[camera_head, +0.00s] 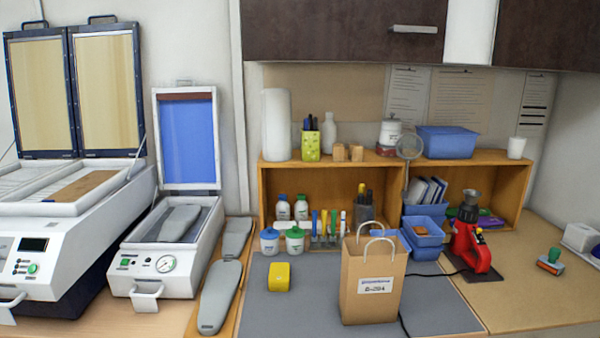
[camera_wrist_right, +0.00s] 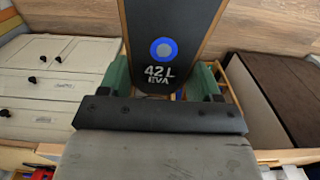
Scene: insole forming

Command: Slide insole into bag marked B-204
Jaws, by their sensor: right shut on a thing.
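The brown paper bag marked B-204 (camera_head: 372,275) stands upright on the grey mat, with its white label facing me and its two handles raised. Its inside is hidden. In the right wrist view my right gripper (camera_wrist_right: 160,80) is shut on a dark insole (camera_wrist_right: 168,30) marked "42 L EVA" with a blue ring. The insole extends up and away from the fingers, and its far end is cut off by the frame. The bag is not recognisable in the wrist view. Neither gripper shows in the head view.
Grey foot forms (camera_head: 219,298) lie left of the mat (camera_head: 300,312), beside an open press (camera_head: 165,270). Blue bins (camera_head: 424,235) and a red tool (camera_head: 470,248) stand behind and right. Mat around the bag's front is clear.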

